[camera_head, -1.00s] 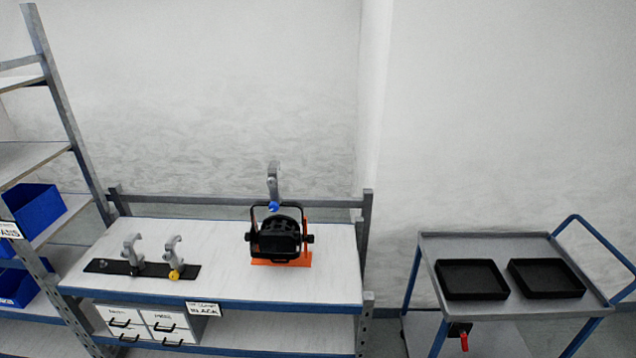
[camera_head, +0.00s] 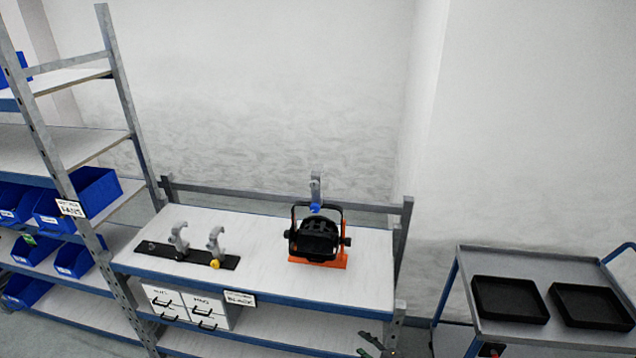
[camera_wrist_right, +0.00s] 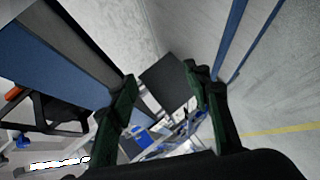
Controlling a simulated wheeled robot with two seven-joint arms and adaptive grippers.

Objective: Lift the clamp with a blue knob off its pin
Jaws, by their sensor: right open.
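The clamp with a blue knob (camera_head: 315,189) is grey and stands upright at the top of the black par can's yoke (camera_head: 293,222). Its blue knob (camera_head: 315,207) faces me. The par can (camera_head: 318,237) sits in an orange stand (camera_head: 335,261) on the white bench. My right gripper (camera_head: 370,345) just enters the bottom of the head view, below and in front of the bench, well away from the clamp. In the right wrist view its green fingers (camera_wrist_right: 162,98) are apart with nothing between them. My left gripper is not in view.
A black strip (camera_head: 200,257) on the bench carries two more grey clamps, one with a yellow knob (camera_head: 215,264). A trolley (camera_head: 510,333) with two black trays stands at the right. A shelf with blue bins (camera_head: 92,190) stands at the left. A rail (camera_head: 245,194) runs behind the bench.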

